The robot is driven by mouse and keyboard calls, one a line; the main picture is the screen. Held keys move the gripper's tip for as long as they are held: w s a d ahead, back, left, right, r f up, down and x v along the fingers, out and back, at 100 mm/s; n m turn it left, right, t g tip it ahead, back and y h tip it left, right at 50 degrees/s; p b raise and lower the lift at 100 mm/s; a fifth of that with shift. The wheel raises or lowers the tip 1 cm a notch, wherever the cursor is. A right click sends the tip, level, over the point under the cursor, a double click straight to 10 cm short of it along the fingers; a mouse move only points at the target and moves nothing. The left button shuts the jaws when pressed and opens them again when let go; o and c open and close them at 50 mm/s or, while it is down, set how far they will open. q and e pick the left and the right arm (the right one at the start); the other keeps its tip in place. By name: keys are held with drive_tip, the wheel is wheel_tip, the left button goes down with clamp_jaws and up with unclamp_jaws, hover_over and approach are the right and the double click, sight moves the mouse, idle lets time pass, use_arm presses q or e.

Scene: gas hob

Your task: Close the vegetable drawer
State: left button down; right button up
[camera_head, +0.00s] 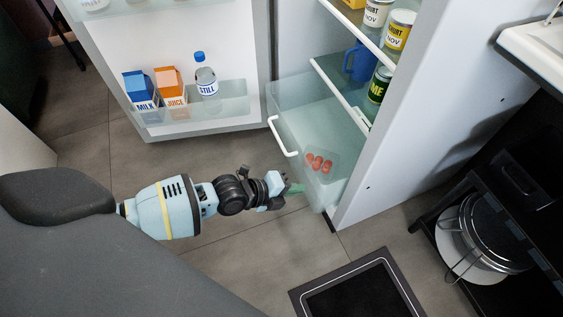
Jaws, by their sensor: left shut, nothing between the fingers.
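The vegetable drawer (318,119) is a clear bin at the bottom of the open fridge. It is pulled out, with its white handle (283,139) on the front. Several red items, perhaps tomatoes, lie inside it. My left gripper (296,188) is shut and empty, just in front of the drawer's lower front. Its fingertips are close to the drawer front; I cannot tell whether they touch. My right gripper is not in view.
The fridge door (183,60) stands open at the upper left, with milk, juice and a bottle in its bin. Shelves with a blue mug (360,62) and jars sit above the drawer. A black mat (357,289) lies on the floor. A dark rack with pots stands at right.

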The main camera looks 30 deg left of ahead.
sight(318, 183)
use_arm(q)
drive_tip(key=shift+w+d, duration=1)
drive_tip(key=shift+w, duration=0.25)
drive_tip(key=shift+w+d, duration=0.15)
drive_tip(key=shift+w, duration=0.05)
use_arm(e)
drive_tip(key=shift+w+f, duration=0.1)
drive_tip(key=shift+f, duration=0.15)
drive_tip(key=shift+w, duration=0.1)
use_arm(q)
drive_tip(key=shift+b, duration=0.3)
